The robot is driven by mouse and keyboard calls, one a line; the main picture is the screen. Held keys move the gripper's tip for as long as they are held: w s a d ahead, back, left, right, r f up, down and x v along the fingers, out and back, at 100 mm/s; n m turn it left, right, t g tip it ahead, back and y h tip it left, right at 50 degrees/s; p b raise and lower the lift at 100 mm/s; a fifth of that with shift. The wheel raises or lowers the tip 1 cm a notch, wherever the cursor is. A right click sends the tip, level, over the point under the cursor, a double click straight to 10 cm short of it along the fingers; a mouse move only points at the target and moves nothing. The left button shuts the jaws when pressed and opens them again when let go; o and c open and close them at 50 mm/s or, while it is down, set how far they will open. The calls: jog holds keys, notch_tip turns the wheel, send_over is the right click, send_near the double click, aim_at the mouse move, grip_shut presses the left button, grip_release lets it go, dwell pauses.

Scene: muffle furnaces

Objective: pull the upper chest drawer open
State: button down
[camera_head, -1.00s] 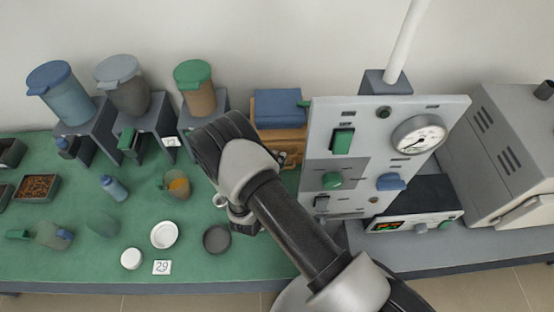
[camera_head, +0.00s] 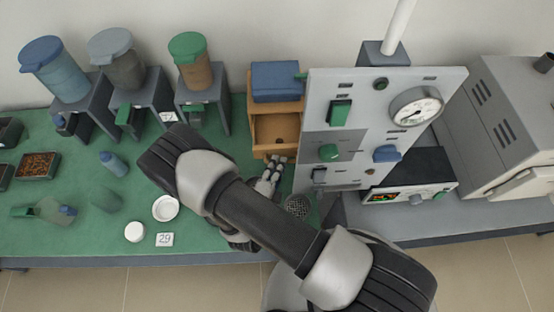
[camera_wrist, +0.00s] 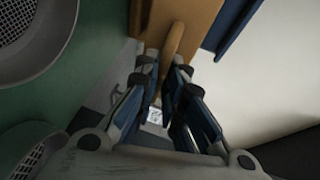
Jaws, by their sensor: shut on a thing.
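The wooden chest (camera_head: 276,107) stands at the back of the green bench, left of the grey control panel. Its upper drawer (camera_head: 274,131) appears pulled out toward the front, with its brown inside showing from above. My gripper (camera_head: 273,163) is at the drawer's front edge, its fingers pointing toward the chest. In the wrist view, my gripper (camera_wrist: 163,62) is shut on the wooden drawer handle (camera_wrist: 174,38), which sits between the fingertips. The fingers partly hide the handle, and the lower chest front is hidden in the head view.
A blue box (camera_head: 276,82) lies on the chest. The control panel (camera_head: 350,125) stands close on the right. A mesh-topped round item (camera_head: 298,206) is near the gripper. Dispensers (camera_head: 190,65) stand to the left. A white dish (camera_head: 166,208) and small bottle (camera_head: 113,163) lie on the bench.

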jog(key=c, duration=1.7)
grip_release()
jog(key=v, duration=1.2)
